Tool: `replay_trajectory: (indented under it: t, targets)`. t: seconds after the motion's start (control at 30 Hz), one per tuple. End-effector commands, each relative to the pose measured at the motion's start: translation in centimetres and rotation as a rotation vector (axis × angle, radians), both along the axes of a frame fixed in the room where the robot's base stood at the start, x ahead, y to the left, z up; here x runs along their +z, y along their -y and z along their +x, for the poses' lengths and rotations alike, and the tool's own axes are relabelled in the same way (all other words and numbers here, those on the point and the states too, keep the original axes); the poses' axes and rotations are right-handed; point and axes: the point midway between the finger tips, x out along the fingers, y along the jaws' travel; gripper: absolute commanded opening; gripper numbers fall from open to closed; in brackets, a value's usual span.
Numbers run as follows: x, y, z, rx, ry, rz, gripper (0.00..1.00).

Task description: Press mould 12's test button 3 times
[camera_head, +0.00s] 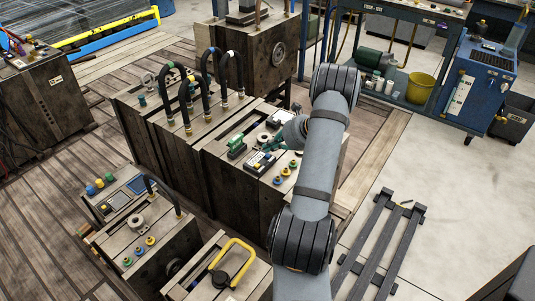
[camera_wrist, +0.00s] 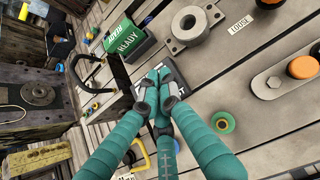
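My gripper (camera_wrist: 160,76) has teal fingers with their tips together, and nothing shows between them. In the wrist view the tips lie over a small dark panel (camera_wrist: 180,88) with partly covered white lettering. I cannot tell whether they touch it. The head view shows my gripper (camera_head: 262,158) low over the same panel on top of a wooden-looking mould (camera_head: 226,196). A test button is not visible; the fingers hide part of the panel. No number 12 is readable on any mould.
A green lettered block (camera_wrist: 126,40) and a grey ring (camera_wrist: 192,24) stand near the panel. A green-yellow knob (camera_wrist: 223,122) and an orange knob (camera_wrist: 302,67) are to its right. Curved hoses (camera_head: 205,80) rise behind. A smaller mould (camera_head: 150,240) stands front left.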

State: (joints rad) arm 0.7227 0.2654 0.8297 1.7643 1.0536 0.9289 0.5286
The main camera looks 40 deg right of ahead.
Motion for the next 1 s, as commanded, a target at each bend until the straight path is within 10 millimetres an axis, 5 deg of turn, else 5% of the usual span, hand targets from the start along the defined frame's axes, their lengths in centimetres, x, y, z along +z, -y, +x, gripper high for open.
replay_trajectory:
  t: [0.27,0.7,1.0]
  targets:
    - [0.6,0.0,0.0,0.000,0.000,0.000,0.00]
    - [4.8,0.0,0.0,0.000,0.000,0.000,0.00]
    - [5.0,0.0,0.0,0.000,0.000,0.000,0.00]
